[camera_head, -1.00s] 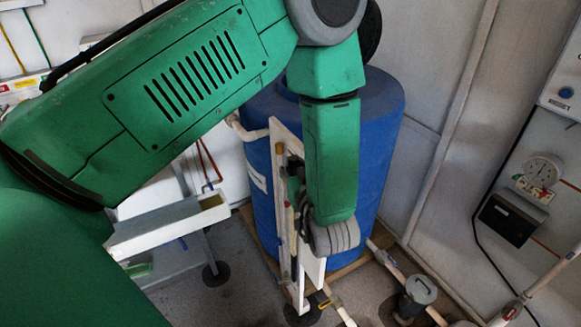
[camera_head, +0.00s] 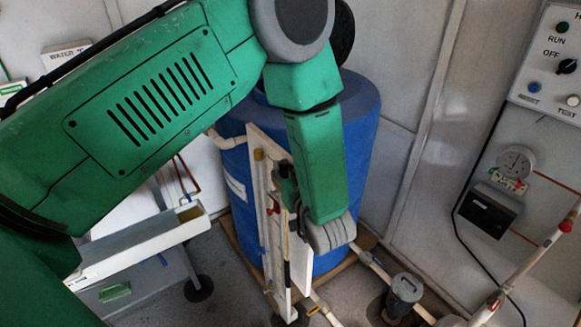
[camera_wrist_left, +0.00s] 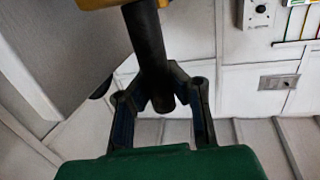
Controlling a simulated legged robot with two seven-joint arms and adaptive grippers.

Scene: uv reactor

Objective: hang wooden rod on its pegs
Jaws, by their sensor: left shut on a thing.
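In the head view my left arm reaches down in front of a blue tank (camera_head: 365,140). Its gripper (camera_head: 287,186) is dark and partly hidden by my own forearm, beside a narrow upright white board (camera_head: 262,143). In the left wrist view the gripper (camera_wrist_left: 160,85) is shut on a dark round bar (camera_wrist_left: 145,35) with a yellow piece (camera_wrist_left: 90,4) at the top edge. I cannot tell whether this bar is the wooden rod. The pegs cannot be made out. My right gripper is not in view.
A pale trough (camera_head: 150,245) stands to the left. At right are a control box (camera_head: 550,85), a gauge (camera_head: 515,162) and a black box (camera_head: 488,212) on the wall. White pipes and a grey canister (camera_head: 405,290) stand low at the front right.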

